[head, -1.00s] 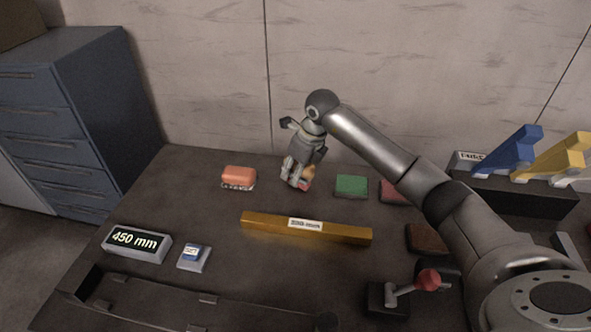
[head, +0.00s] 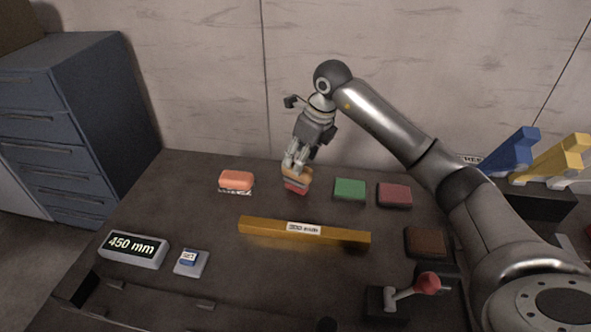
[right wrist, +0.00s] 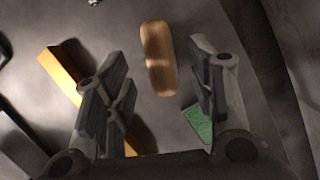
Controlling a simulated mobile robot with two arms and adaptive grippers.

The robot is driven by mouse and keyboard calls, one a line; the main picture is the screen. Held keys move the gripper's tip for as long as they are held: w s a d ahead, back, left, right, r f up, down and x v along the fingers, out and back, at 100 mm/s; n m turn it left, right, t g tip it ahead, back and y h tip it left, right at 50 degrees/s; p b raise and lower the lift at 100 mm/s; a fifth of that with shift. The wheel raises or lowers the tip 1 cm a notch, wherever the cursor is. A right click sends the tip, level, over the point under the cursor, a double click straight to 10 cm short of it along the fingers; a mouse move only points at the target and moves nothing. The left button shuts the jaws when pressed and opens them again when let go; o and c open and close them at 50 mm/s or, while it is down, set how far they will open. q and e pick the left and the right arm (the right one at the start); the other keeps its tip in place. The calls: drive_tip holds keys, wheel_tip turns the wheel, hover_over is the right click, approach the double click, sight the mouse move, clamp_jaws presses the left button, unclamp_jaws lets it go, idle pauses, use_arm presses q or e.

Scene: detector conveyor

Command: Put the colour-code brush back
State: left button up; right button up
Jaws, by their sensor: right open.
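A brush with a tan wooden back and red underside (head: 297,183) sits on the dark table near the back, left of a green block. Its wooden back also shows in the right wrist view (right wrist: 158,62), between my open fingers in the picture. My right gripper (head: 293,165) is open just above the brush, its fingertips hiding part of the back. Whether a finger still touches it, I cannot tell. My left gripper is not in view.
A yellow bar (head: 270,231) lies in front. A red-knobbed lever (head: 428,282) stands at the front.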

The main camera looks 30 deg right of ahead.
drive_tip(key=shift+v, duration=2.25)
drive_tip(key=shift+f, duration=0.1)
